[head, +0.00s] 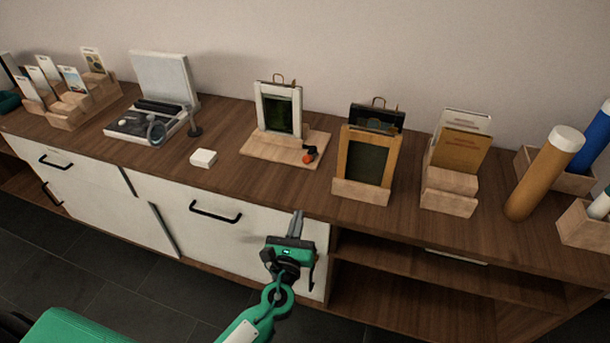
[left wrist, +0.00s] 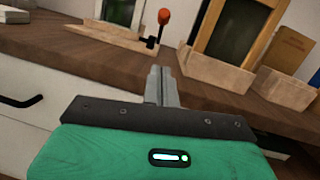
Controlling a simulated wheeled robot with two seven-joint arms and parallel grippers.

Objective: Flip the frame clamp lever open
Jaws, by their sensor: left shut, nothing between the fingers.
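The white picture frame (head: 279,108) stands upright on a light wooden base board (head: 262,149) on the counter. The clamp lever (head: 309,155), dark with an orange-red knob, is at the right front of that board. In the left wrist view the lever (left wrist: 160,29) stands up with its knob on top, beyond my fingertips and slightly left of them. My left gripper (head: 297,216) is shut and empty, in front of the counter edge, below the lever and apart from it. The left fingers (left wrist: 162,76) also show in the left wrist view. My right gripper is not in view.
A wooden-framed picture (head: 367,158) on its own stand is right of the board, close to the lever. A card holder (head: 450,190) and an orange tube (head: 545,172) stand further right. A drawer handle (head: 216,212) sticks out below the counter.

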